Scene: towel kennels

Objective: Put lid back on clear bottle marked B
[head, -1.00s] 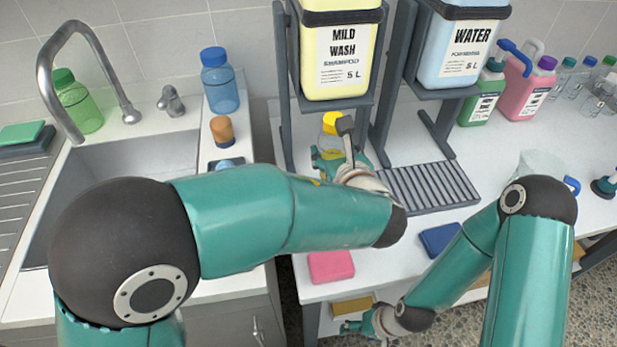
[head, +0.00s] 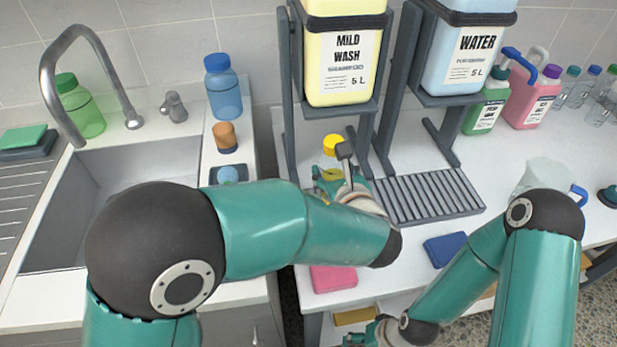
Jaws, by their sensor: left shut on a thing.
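My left gripper (head: 330,183) is over the white table, in front of the dispenser stand and partly behind my arm. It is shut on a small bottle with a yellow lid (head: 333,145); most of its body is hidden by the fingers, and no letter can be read. The lid appears to sit at the bottle's top, but how it is seated cannot be told. Clear bottles (head: 597,108) with coloured lids stand at the far right back, their marks unreadable. My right gripper (head: 362,338) is low at the table's front edge; its fingers are too small to judge.
The mild wash dispenser (head: 347,60) and water dispenser (head: 470,55) hang on grey stands. A slatted grey drain tray (head: 430,196), pink sponge (head: 333,278) and blue sponge (head: 446,249) lie on the table. A clear jug (head: 545,174) stands right; the sink (head: 130,165) is left.

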